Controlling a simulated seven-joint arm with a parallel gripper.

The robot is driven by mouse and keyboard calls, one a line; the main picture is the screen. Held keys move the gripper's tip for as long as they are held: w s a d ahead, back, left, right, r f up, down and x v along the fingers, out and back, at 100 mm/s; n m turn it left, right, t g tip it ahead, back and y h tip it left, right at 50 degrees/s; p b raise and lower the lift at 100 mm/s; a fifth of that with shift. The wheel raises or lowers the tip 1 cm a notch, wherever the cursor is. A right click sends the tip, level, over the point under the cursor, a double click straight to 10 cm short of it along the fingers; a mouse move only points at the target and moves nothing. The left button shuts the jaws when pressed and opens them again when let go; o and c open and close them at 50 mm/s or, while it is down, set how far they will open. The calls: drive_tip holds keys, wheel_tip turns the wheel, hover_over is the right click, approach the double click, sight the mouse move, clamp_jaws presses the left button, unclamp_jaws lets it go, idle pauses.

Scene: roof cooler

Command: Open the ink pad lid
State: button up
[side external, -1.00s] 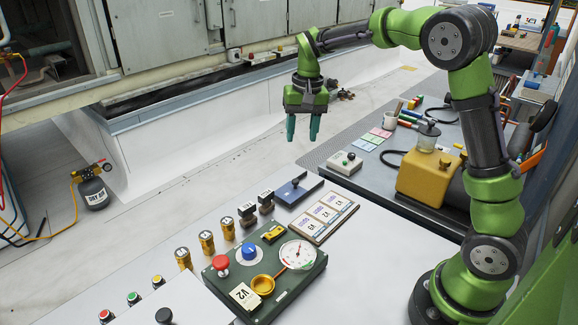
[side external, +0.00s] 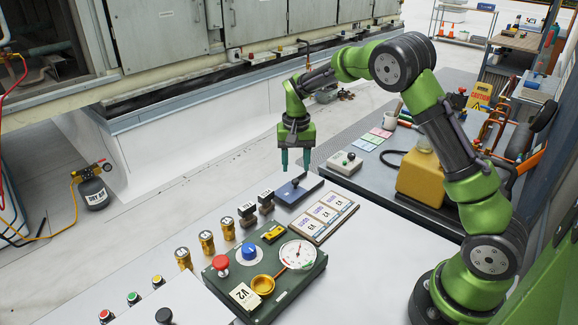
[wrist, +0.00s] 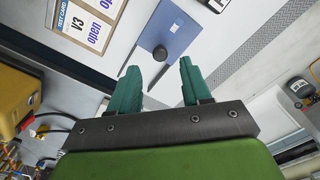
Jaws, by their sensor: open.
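The ink pad (side external: 290,194) is a flat blue case with a dark round knob on its lid, lying on the white table. The lid looks shut. In the wrist view the ink pad (wrist: 172,35) lies beyond my fingertips, with its black knob (wrist: 160,53) between the lines of the two fingers. My gripper (side external: 295,170) is open and empty, pointing down above the ink pad. Its teal fingers also show in the wrist view (wrist: 160,75), spread apart. The gap between the fingertips and the knob is hard to judge.
A green panel (side external: 265,268) with a red button and gauge is in front. A pale switch box (side external: 344,163) sits behind right.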

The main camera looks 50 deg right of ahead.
sight(296, 180)
drive_tip(key=shift+f, duration=2.35)
clamp_jaws()
